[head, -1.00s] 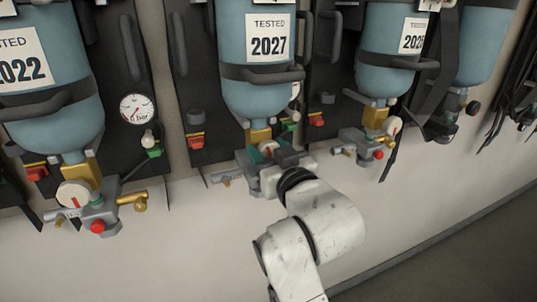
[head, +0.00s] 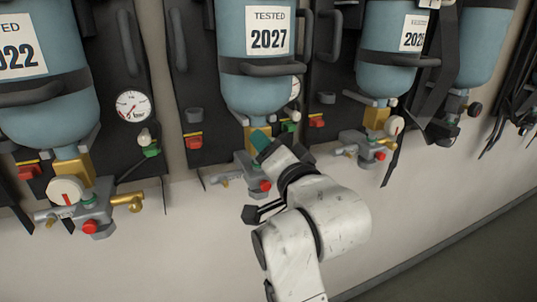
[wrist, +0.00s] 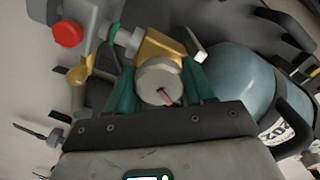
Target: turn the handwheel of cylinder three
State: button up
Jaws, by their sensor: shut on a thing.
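The blue cylinder (head: 257,92) with the label TESTED 2027 hangs at the centre of the head view. Its round white handwheel (wrist: 157,80) with a red mark sits on a brass valve block (wrist: 166,45) in the wrist view. My gripper (wrist: 160,88) is shut on this handwheel, with one teal finger on each side of it. The red mark points down and slightly right in the wrist view. In the head view my gripper (head: 264,143) is tilted at the valve and hides the handwheel. A red knob (head: 265,186) shows just below it.
Another cylinder (head: 50,115) with its own white handwheel (head: 66,191) and brass outlet hangs at left. A cylinder (head: 391,75) with a handwheel (head: 396,125) and dangling straps (head: 433,85) hangs at right. A gauge (head: 132,106) is on the left backplate. The wall below is bare.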

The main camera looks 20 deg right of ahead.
jog(key=m+b, duration=0.3)
jog(key=m, duration=0.4)
jog(key=shift+d, duration=0.2)
jog(key=m+b, duration=0.1)
jog(key=m, duration=0.3)
jog(key=shift+f+b, duration=0.1)
jog(key=shift+b, duration=0.3)
jog(key=m+b, duration=0.2)
jog(key=m, duration=0.1)
jog(key=shift+f+m, duration=0.1)
jog(key=shift+m, duration=0.3)
jog(key=m+b, duration=0.1)
jog(key=m, duration=0.2)
jog(key=shift+f+b, duration=0.15)
jog(key=shift+b, duration=0.25)
jog(key=m+b, duration=0.1)
jog(key=m, duration=0.3)
jog(key=shift+a+f+b, duration=0.1)
jog(key=shift+b, duration=0.2)
jog(key=m+b, duration=0.1)
jog(key=m, duration=0.2)
jog(key=shift+a+m, duration=0.1)
jog(key=shift+m, duration=1.7)
